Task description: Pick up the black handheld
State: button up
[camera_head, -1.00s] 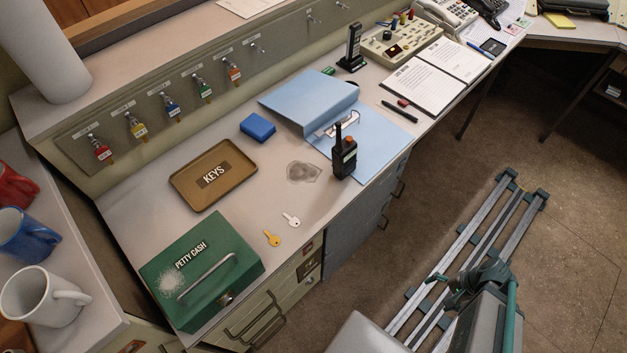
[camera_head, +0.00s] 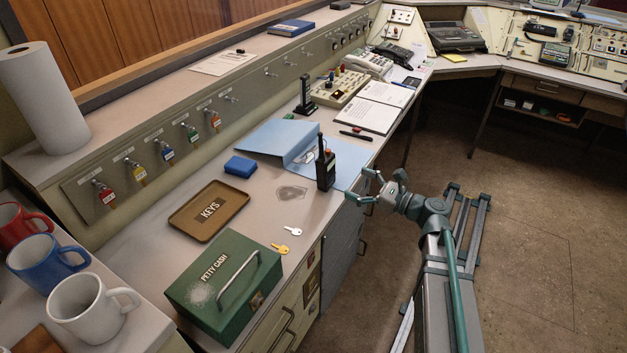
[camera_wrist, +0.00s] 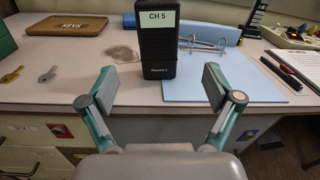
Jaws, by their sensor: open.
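The black handheld (camera_head: 326,170) stands upright near the desk's front edge, at the near left side of the open blue folder (camera_head: 350,157). In the wrist view the handheld (camera_wrist: 156,48) shows a pale "CH 5" label, and its top is cut off by the frame. My gripper (camera_head: 359,186) is open and empty, just off the desk's front edge and to the right of the handheld. In the wrist view my gripper (camera_wrist: 158,90) has its fingers spread, with the handheld ahead between them and apart from both.
The keys tray (camera_head: 186,225), two loose keys, the green petty cash box (camera_head: 223,283) and a blue box (camera_head: 240,166) lie left. A black pen (camera_head: 355,136) lies right. Floor beside the desk is clear.

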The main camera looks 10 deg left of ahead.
aim_at(331, 172)
jog(key=x, duration=0.5)
jog(key=shift+p+x, duration=0.3)
jog(key=shift+x, duration=2.6)
jog(key=shift+s+r, duration=0.15)
